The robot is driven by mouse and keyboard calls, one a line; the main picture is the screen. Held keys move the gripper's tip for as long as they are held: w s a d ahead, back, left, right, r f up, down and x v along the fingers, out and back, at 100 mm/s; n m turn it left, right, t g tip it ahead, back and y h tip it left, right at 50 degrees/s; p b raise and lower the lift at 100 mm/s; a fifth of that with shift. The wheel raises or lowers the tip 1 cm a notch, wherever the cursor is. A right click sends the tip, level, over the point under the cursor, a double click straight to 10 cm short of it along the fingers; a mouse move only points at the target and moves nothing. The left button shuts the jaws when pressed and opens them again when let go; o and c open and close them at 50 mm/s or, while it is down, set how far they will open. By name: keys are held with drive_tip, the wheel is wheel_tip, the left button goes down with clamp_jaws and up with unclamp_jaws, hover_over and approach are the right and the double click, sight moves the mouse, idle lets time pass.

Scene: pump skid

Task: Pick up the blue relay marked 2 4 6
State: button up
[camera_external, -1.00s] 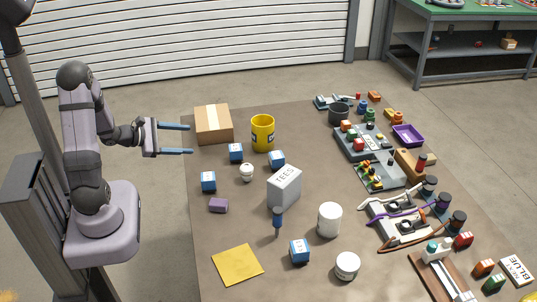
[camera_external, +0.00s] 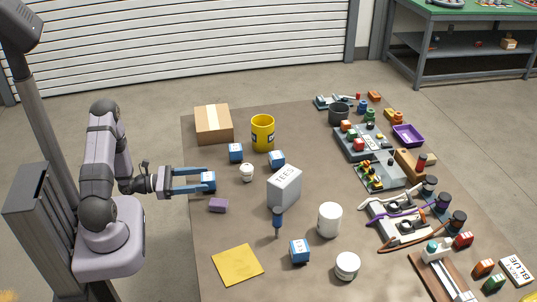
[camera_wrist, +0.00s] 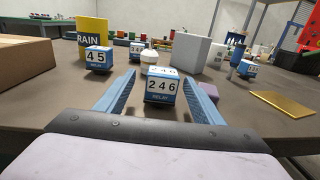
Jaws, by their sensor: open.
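The blue relay marked 2 4 6 (camera_wrist: 161,87) stands upright on the table, centred in the wrist view, its white number face toward me. The same relay (camera_external: 208,182) shows at the table's left edge in the external view. My gripper (camera_external: 210,181) is open, its two blue fingers pointing right at the relay. In the wrist view my gripper (camera_wrist: 160,80) has a finger on each side of the relay's outline. I cannot tell whether the fingers touch it or how far they reach around it.
A purple block (camera_external: 218,205) lies just in front of the relay. A yellow sheet (camera_external: 237,265) lies nearer.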

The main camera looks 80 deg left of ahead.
sight(208, 179)
drive_tip(key=shift+w+d+p, duration=0.15)
drive_tip(key=shift+w+p, duration=0.15)
drive_tip(key=shift+w, duration=0.55)
drive_tip(key=shift+w+d+p, duration=0.15)
drive_tip(key=shift+w+p, duration=0.1)
drive_tip(key=shift+w, duration=0.55)
drive_tip(key=shift+w+d+f+p, duration=0.15)
drive_tip(key=shift+w+p, duration=0.15)
drive_tip(key=shift+w, duration=0.7)
drive_tip(key=shift+w+d+r+p, duration=0.1)
drive_tip(key=shift+w+p, duration=0.15)
drive_tip(key=shift+w, duration=0.75)
drive_tip(key=c, duration=1.2)
drive_tip(key=shift+r, duration=5)
